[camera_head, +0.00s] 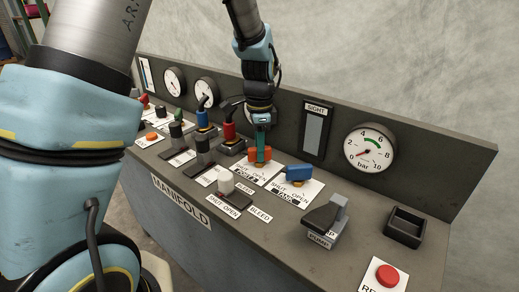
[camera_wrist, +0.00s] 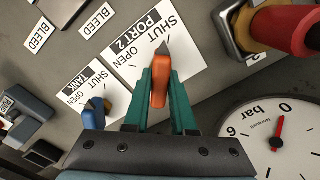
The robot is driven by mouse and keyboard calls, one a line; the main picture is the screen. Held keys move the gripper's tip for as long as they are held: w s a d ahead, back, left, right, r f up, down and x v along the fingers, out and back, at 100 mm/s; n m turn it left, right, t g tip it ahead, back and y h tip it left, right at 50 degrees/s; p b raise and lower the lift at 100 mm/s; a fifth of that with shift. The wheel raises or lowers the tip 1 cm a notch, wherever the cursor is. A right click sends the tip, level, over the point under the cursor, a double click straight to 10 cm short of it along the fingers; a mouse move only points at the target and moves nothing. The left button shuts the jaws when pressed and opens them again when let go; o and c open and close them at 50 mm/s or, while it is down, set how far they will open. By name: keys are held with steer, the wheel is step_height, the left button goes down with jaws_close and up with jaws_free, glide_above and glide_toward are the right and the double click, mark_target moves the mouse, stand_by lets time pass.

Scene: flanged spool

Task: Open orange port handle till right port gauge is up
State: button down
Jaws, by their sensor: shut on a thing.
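The orange port handle (camera_head: 253,154) sits on a plate marked SHUT and OPEN on the sloping manifold panel. In the wrist view the orange handle (camera_wrist: 160,82) stands between my gripper's green fingers, which are shut on it. Its plate (camera_wrist: 185,60) reads PORT 2, and the handle's dark tip lies near the SHUT side of the lettering. My gripper (camera_head: 263,152) comes down onto the handle from above. A port gauge (camera_head: 206,90) stands behind, partly covered. The wrist view shows a gauge (camera_wrist: 300,150) with its red needle near 0; I cannot tell which port it serves.
A blue handle (camera_head: 299,173) on the TANK plate is close to the right. Red (camera_head: 229,130) and blue (camera_head: 202,118) capped valves stand left. A white BLEED lever (camera_head: 226,181) is in front. A large bar gauge (camera_head: 369,147) reads near 0. A red button (camera_head: 388,275) is at lower right.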

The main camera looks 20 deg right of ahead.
steer(key=n, duration=0.4)
steer(key=shift+p, duration=0.3)
steer(key=n, duration=0.4)
steer(key=shift+p, duration=0.35)
steer(key=n+p, duration=0.1)
steer(key=n, duration=0.4)
steer(key=shift+n+p, duration=0.55)
steer(key=shift+n, duration=1.55)
steer(key=c, duration=0.7)
jaws_free()
steer(key=shift+c, duration=0.2)
steer(key=shift+r, duration=0.1)
step_height(320, 180, up, 11)
steer(key=b, duration=0.2)
steer(key=shift+f, duration=0.2)
